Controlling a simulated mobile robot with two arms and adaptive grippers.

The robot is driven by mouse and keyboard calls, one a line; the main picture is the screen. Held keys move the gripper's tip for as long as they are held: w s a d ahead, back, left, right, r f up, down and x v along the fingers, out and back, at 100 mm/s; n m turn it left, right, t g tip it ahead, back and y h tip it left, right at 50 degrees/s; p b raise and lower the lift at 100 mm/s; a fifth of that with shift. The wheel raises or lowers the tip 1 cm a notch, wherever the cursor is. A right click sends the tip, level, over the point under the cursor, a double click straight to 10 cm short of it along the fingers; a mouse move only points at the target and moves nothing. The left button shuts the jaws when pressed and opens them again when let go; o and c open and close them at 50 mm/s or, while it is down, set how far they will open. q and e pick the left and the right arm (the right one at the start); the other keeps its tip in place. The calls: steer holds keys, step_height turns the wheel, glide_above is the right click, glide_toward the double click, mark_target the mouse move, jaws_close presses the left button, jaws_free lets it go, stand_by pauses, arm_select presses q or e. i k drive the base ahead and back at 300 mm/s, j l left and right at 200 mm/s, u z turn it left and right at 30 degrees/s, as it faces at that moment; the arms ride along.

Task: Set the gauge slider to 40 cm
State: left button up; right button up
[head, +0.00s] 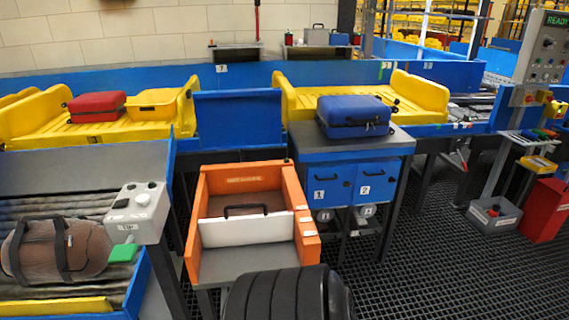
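The gauge (298,190) is an open orange frame standing in the middle of the view, with small lettering on its back wall. A white upright panel (247,231) spans its inside, with a black handle (246,210) at its top edge. This panel looks like the slider. It stands well forward of the back wall, with a grey floor (245,264) in front of it. Small pale marks show on the right wall, but they are too small to read, so the set value cannot be told. Neither of my grippers is in view.
A black ribbed rounded object (285,296) covers the gauge's front right corner. A blue cabinet (352,158) with a blue suitcase (354,113) on top stands right of the gauge. A grey control box (138,212) and a brown bag (55,250) are left.

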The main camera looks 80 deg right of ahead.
mark_target(226, 231)
steer(key=z, duration=2.4)
